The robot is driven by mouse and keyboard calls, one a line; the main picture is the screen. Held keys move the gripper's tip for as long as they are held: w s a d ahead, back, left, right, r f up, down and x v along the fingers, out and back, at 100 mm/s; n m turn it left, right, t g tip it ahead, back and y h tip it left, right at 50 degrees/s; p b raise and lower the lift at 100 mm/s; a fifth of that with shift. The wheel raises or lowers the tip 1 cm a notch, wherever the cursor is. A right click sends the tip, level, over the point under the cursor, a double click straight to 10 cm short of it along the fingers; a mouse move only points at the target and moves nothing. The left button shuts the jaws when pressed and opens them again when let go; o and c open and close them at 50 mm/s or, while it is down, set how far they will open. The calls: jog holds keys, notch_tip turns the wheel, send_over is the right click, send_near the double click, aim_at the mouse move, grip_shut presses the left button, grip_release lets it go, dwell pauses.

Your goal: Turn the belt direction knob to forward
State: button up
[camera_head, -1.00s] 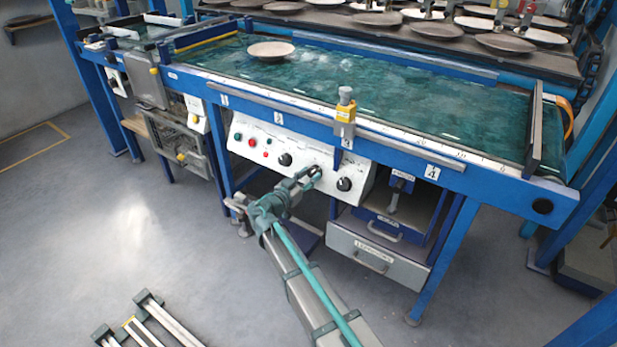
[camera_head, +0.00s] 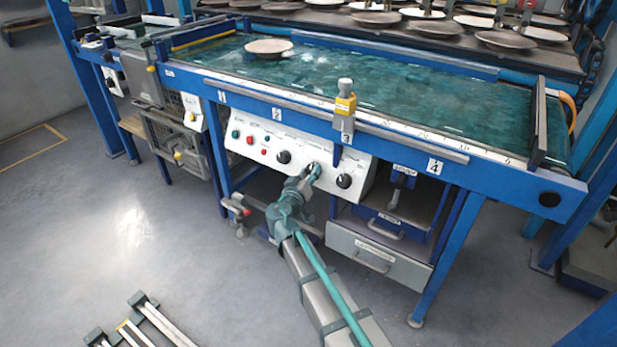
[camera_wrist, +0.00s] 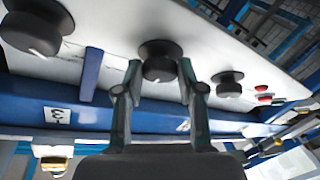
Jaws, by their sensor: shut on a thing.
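A white control panel (camera_head: 262,147) on the front of the blue frame carries three black knobs in a row. My gripper (camera_head: 313,172) is at the middle knob and largely hides it in the head view. In the wrist view, the middle knob (camera_wrist: 159,58) sits between the two fingertips of my gripper (camera_wrist: 159,75), which is shut on it. A light mark shows on the knob's lower face. The panel's labels are too small to read, so I cannot tell which knob is the belt direction one.
A left knob (camera_head: 283,157) and a right knob (camera_head: 344,181) flank the middle one. Red and green buttons are farther left. A yellow-topped clamp (camera_head: 345,104) stands above the panel. A grey drawer (camera_head: 378,257) is below right. A plate (camera_head: 268,48) lies on the green belt.

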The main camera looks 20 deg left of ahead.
jog(key=shift+d+r+n+g+y+p, duration=0.15)
jog(key=shift+n+g+y+p, duration=0.25)
jog(key=shift+n+y+p, duration=0.8)
jog(key=shift+d+r+n+g+y+p, duration=0.1)
jog(key=shift+n+g+y+p, duration=0.3)
jog(key=shift+n, duration=1.5)
jog(key=shift+f, duration=0.1)
jog(key=o, duration=1.1)
jog(key=shift+o, duration=0.2)
jog(key=v, duration=1.2)
jog(key=shift+w+d, duration=0.1)
